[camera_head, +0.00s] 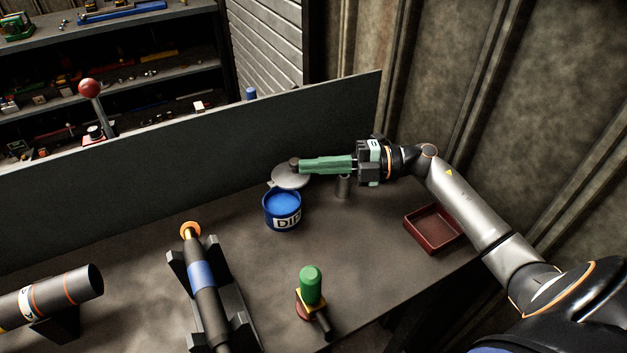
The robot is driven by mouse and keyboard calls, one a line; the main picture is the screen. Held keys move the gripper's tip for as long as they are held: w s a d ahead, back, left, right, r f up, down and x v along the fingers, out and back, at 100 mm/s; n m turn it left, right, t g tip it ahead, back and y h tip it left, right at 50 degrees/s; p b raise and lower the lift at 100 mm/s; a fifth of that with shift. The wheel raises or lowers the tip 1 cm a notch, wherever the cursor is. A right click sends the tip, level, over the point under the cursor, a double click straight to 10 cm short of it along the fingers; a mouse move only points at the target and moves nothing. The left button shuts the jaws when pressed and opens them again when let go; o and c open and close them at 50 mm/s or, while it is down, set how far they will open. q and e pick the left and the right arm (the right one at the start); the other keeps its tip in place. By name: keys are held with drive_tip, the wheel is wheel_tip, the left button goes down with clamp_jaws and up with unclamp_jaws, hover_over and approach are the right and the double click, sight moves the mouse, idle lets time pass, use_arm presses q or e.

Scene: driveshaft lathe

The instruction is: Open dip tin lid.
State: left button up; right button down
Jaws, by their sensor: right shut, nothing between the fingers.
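The dip tin (283,222) is a blue round tin with a white label, standing on the bench with its top open and blue contents showing. Its grey round lid (290,180) lies back behind the tin's rim, off the opening. My right gripper (300,166) has green fingers and reaches in from the right. It is shut and empty, with its tips just above the lid's far side, beside a small dark knob. I cannot tell whether the tips touch the lid. My left gripper is not in view.
A grey cylinder (343,187) stands under my right gripper. A red tray (433,229) is to the right. A green-topped tool (311,288) and a shaft on a cradle (202,278) are in front. A dark panel (150,205) closes the bench's back.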

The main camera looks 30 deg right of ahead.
drive_tip(key=shift+w+d, duration=0.1)
drive_tip(key=shift+w, duration=0.1)
idle(0.5)
drive_tip(key=v, duration=0.7)
drive_tip(key=shift+s+d+b, duration=0.15)
drive_tip(key=shift+d+b, duration=0.1)
drive_tip(key=shift+b, duration=0.1)
drive_tip(key=shift+f, duration=0.1)
